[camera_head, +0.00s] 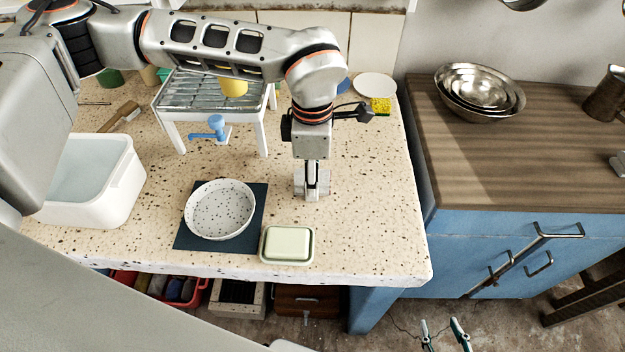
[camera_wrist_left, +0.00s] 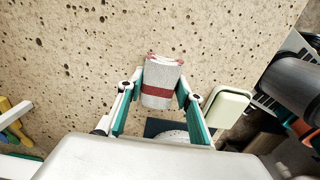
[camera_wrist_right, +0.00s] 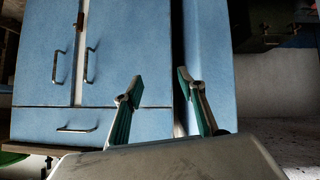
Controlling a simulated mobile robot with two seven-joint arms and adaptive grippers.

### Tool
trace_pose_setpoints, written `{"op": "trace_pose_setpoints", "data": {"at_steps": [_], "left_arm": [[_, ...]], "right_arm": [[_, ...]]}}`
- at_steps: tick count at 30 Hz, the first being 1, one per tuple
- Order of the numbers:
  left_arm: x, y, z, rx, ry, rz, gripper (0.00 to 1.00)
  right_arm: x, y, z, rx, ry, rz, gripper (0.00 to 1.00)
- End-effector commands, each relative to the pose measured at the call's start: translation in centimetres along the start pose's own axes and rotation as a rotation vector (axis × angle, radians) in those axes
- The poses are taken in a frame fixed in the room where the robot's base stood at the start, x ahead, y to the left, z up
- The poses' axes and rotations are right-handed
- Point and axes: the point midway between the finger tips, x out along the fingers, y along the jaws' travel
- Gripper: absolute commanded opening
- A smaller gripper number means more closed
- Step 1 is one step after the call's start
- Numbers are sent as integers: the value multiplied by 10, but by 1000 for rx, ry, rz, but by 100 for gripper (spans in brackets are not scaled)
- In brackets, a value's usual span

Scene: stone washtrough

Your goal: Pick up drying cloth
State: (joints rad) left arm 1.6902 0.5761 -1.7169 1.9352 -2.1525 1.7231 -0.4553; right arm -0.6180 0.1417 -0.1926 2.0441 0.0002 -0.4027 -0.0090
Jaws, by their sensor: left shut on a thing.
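The drying cloth (camera_wrist_left: 162,84) is a folded or rolled grey-white cloth with a dark red band, seen in the left wrist view between the two fingers. My left gripper (camera_wrist_left: 160,90) is shut on it. In the head view my left gripper (camera_head: 312,192) points down at the speckled counter (camera_head: 365,215), and the pale cloth is mostly hidden behind its fingers. I cannot tell whether the cloth touches the counter. My right gripper (camera_head: 443,328) is open and empty, low in front of the blue cabinet; its spread fingers also show in the right wrist view (camera_wrist_right: 158,84).
A speckled bowl (camera_head: 220,210) sits on a dark mat (camera_head: 187,236), with a green soap dish (camera_head: 287,245) near the front edge. A white basin (camera_head: 118,195), a drying rack (camera_head: 165,112) and a blue tap-like object (camera_head: 214,127) stand left. The blue cabinet (camera_head: 475,240) bears metal bowls (camera_head: 455,105).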

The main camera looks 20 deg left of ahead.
Motion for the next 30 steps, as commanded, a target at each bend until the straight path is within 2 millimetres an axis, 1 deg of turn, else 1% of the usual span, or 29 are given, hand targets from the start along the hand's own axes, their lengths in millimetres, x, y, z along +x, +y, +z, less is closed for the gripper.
{"op": "trace_pose_setpoints", "data": {"at_steps": [5,8,11,14,17,24,27,30], "left_arm": [[-1,0,0,0,0,0,14],[-7,0,0,0,-1,1,14],[-17,1,0,0,-1,4,14],[-33,1,0,1,-2,4,14],[-56,1,1,-1,-3,7,14],[-124,1,1,0,-4,8,14],[-148,1,0,-1,-2,7,14],[-168,1,0,-2,-1,5,14]], "right_arm": [[0,0,0,1,0,0,40],[-1,0,-1,1,1,0,40],[-2,0,-3,2,4,0,40],[-2,1,-6,4,7,1,40],[-4,1,-9,6,10,0,40],[-7,0,-14,13,14,-4,40],[-8,-2,-13,16,10,-8,40],[-9,-4,-10,18,2,-11,40]]}}
